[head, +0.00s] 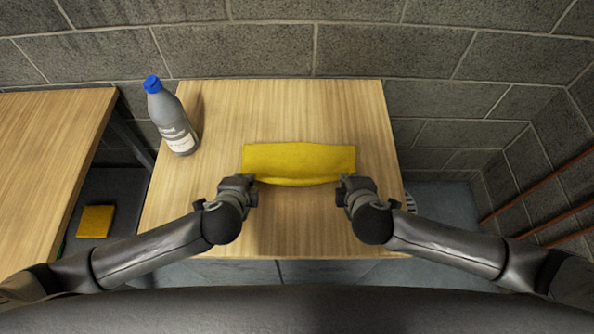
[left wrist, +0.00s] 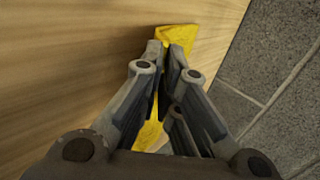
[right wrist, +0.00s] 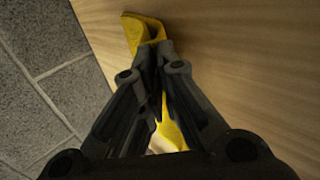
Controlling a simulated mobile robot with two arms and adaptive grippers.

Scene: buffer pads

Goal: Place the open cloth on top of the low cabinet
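A yellow cloth (head: 298,160) is stretched wide between my two grippers over the wooden top of the low cabinet (head: 345,115). Its near edge sags a little in the middle. My left gripper (head: 247,184) is at the cloth's near left corner, with its fingers closed together on the cloth; the cloth also shows in the left wrist view (left wrist: 178,36). My right gripper (head: 344,182) is closed on the near right corner; the cloth also shows in the right wrist view (right wrist: 143,30). I cannot tell how much of the cloth touches the wood.
A grey bottle with a blue cap (head: 172,118) stands on the cabinet's left side. Another wooden surface (head: 45,150) is at the left. A folded yellow cloth or pad (head: 96,221) lies lower down in the gap. A block wall (head: 350,45) stands behind.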

